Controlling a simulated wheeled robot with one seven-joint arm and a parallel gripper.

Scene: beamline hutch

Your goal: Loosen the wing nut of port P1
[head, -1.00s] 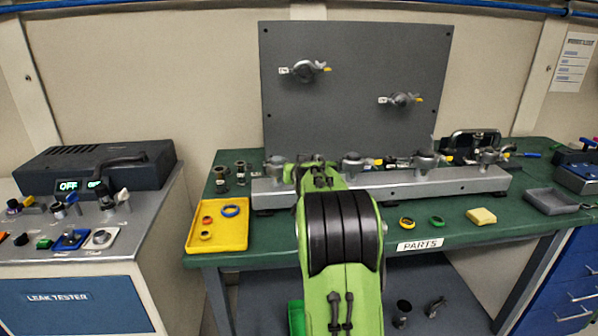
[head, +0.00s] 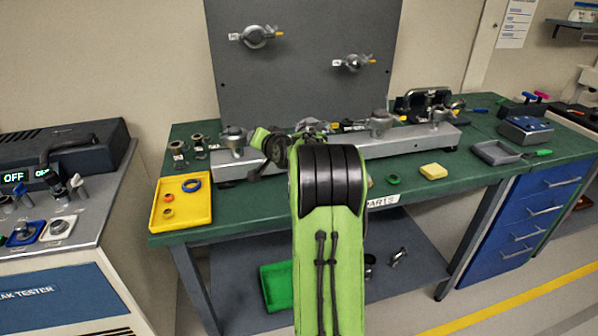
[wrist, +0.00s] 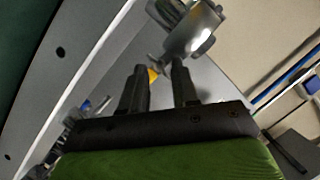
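A silver clamp (wrist: 192,32) fills the top of the wrist view, with a small yellow-tipped part (wrist: 152,75) below it that may be its wing nut. My gripper (wrist: 160,68) is open, its two black fingers apart. The yellow tip appears between the fingertips; I cannot tell whether they touch it. In the head view, clamped ports stand along the grey rail, including one at the left end (head: 233,137) and one right of my arm (head: 380,120). My arm hides part of the rail and the fingertips. I cannot read which port is P1.
A dark upright panel (head: 310,85) behind the rail carries two more clamps (head: 256,36) (head: 353,62). A yellow tray (head: 190,218) with rings lies at the bench's left front. The leak tester (head: 60,160) stands left.

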